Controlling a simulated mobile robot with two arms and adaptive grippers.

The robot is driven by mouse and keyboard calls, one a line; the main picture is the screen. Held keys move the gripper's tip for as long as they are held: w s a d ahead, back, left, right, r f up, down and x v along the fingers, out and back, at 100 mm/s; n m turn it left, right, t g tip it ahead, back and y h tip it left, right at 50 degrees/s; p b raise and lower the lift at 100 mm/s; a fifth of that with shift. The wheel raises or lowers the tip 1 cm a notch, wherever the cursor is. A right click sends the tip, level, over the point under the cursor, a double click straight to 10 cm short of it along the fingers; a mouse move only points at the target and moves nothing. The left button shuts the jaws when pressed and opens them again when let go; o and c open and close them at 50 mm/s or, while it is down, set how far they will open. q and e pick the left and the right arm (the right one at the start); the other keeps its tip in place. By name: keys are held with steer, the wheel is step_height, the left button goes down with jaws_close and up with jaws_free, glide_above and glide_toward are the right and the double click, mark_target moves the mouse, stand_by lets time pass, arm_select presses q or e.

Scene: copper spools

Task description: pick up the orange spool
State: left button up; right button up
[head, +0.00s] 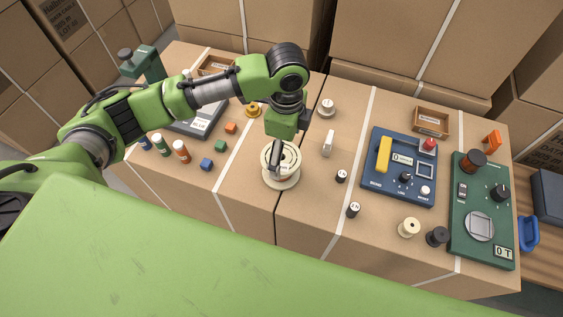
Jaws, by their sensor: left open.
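A small amber-orange spool (253,110) sits on the cardboard-box surface, just left of my left wrist and close beside the arm. My left gripper (277,165) points down over a large cream spool (291,175), to the front and right of the amber-orange one. Its dark fingers overlap the cream spool in the picture; I cannot tell whether they touch it. The gripper is open, and the amber-orange spool is apart from it. My right gripper is not in view.
An orange block (231,127), green block (220,146) and blue block (206,164) lie to the left. A white-and-grey spool (327,107) stands to the right. A blue panel (376,180) and a green device (474,255) occupy the right side.

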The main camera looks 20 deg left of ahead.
mark_target(285, 155)
arm_select(q)
step_height(285, 155, down, 3)
steer(key=shift+f, duration=0.1)
steer(key=f, duration=0.1)
steer(key=f+p, duration=0.1)
steer(key=f, duration=0.2)
steer(key=shift+s+a, duration=0.35)
steer(key=shift+a, duration=0.05)
steer(key=shift+f, duration=0.6)
steer(key=c, duration=1.7)
